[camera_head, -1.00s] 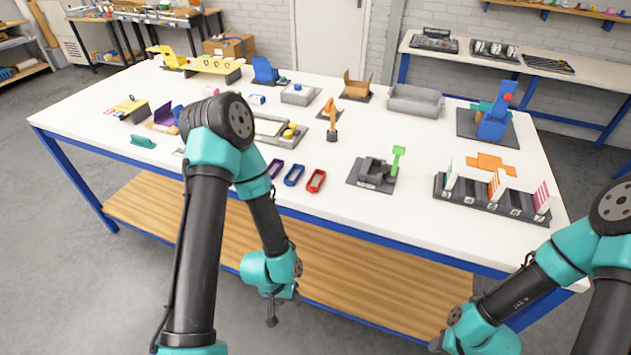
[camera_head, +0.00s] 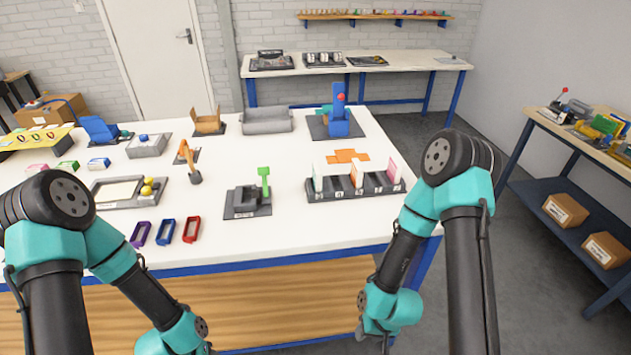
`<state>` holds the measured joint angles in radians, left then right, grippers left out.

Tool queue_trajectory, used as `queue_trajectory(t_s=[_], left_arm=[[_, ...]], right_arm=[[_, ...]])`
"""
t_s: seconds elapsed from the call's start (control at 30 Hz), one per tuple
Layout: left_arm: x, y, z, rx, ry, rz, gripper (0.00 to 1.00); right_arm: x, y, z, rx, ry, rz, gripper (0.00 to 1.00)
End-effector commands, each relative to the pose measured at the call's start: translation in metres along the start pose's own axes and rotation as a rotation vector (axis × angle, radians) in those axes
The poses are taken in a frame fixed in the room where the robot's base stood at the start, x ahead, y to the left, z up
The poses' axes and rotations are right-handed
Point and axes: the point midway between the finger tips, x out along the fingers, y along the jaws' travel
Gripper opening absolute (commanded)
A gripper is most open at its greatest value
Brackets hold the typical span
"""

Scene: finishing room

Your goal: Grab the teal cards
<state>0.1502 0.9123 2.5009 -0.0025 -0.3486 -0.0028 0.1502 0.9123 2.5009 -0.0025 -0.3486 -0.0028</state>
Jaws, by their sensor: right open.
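A dark card rack (camera_head: 330,194) with several slots stands at the right front of the white table. The card in its left slot (camera_head: 318,176) looks mostly white from here, with a teal edge. An orange card (camera_head: 357,174) stands in the middle and a pink card (camera_head: 394,171) at the right. My right gripper (camera_head: 384,343) hangs low in front of the table, below and apart from the rack, open and empty; its fingertips are partly cut off by the frame's lower edge. My left arm reaches down at the lower left, its gripper below the frame.
An orange cross-shaped piece (camera_head: 347,156) lies behind the rack. A dark fixture with a green paddle (camera_head: 264,180) stands left of it, and a blue stand (camera_head: 338,121) behind. Purple, blue and red trays (camera_head: 192,229) lie near the front edge. A side bench (camera_head: 580,150) stands at right.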

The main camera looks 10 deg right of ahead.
Motion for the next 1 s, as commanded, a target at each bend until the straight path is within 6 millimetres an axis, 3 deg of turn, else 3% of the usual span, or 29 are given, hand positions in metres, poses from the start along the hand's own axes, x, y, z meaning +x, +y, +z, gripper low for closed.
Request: queue_trajectory(t_s=[0.3, 0.9, 1.0], left_arm=[[0.0000, 0.0000, 0.0000, 0.000, 0.000, 0.000, 0.43], [0.0000, 0.0000, 0.0000, 0.000, 0.000, 0.000, 1.00], [0.0000, 0.0000, 0.0000, 0.000, 0.000, 0.000, 1.00]], right_arm=[[0.0000, 0.0000, 0.0000, 0.000, 0.000, 0.000, 0.43], [0.0000, 0.0000, 0.0000, 0.000, 0.000, 0.000, 0.43], [0.0000, 0.0000, 0.0000, 0.000, 0.000, 0.000, 0.43]])
